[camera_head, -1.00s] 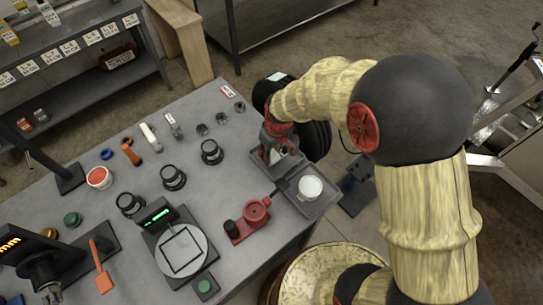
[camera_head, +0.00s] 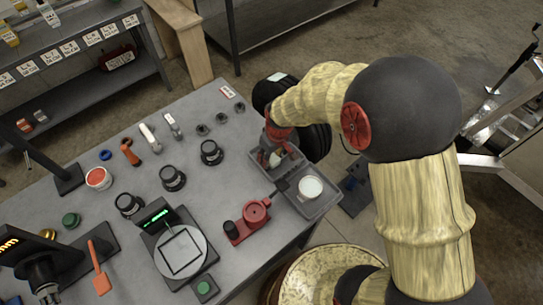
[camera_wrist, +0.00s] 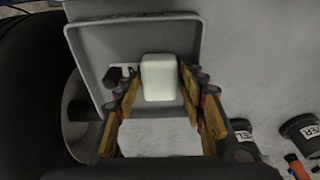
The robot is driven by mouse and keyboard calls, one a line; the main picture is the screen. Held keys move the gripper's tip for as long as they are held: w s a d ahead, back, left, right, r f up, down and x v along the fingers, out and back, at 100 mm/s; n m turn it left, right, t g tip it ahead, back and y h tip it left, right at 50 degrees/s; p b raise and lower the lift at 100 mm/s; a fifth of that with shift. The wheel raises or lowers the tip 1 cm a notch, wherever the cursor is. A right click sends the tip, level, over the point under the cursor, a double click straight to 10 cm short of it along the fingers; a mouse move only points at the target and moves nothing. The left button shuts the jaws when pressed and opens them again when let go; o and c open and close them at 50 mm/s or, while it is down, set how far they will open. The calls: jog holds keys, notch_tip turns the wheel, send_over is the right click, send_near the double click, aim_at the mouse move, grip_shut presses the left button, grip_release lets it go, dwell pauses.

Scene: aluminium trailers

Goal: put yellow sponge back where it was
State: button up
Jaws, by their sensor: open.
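A pale, off-white to yellowish block (camera_wrist: 160,78), which looks like the sponge, lies in a grey shallow tray (camera_wrist: 88,45) in the wrist view. My gripper (camera_wrist: 154,88) is open, with one finger on each side of the block. The right finger is very close to it; whether it touches I cannot tell. In the head view my gripper (camera_head: 276,147) is low over the grey tray (camera_head: 290,170) at the table's right edge. The block is small and partly hidden there.
A dark item (camera_wrist: 112,76) lies beside the block in the tray. A second tray with a white round container (camera_head: 310,187) adjoins it. A red fixture (camera_head: 254,213), black cups (camera_head: 212,152) and a scale (camera_head: 181,252) stand to the left on the grey table.

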notch_tip(320, 180, up, 12)
jog(key=s+d+r+p, duration=0.1)
jog(key=s+p, duration=0.1)
jog(key=p, duration=0.1)
notch_tip(320, 180, up, 12)
jog(key=f+m+t, duration=0.1)
jog(key=m+t, duration=0.1)
jog(key=m, duration=0.1)
send_over(275, 161)
jog(key=s+d, duration=0.5)
jog(key=d, duration=0.1)
jog(key=s+d+r+m+t, duration=0.1)
jog(key=s+d+r+m, duration=0.1)
jog(key=s, duration=0.4)
jog(key=s+d+r+m+t+h, duration=0.1)
jog(key=s+d+r, duration=0.4)
jog(key=s+r, duration=0.2)
jog(key=shift+s+m, duration=0.2)
jog(key=shift+m, duration=0.2)
jog(key=shift+f, duration=0.1)
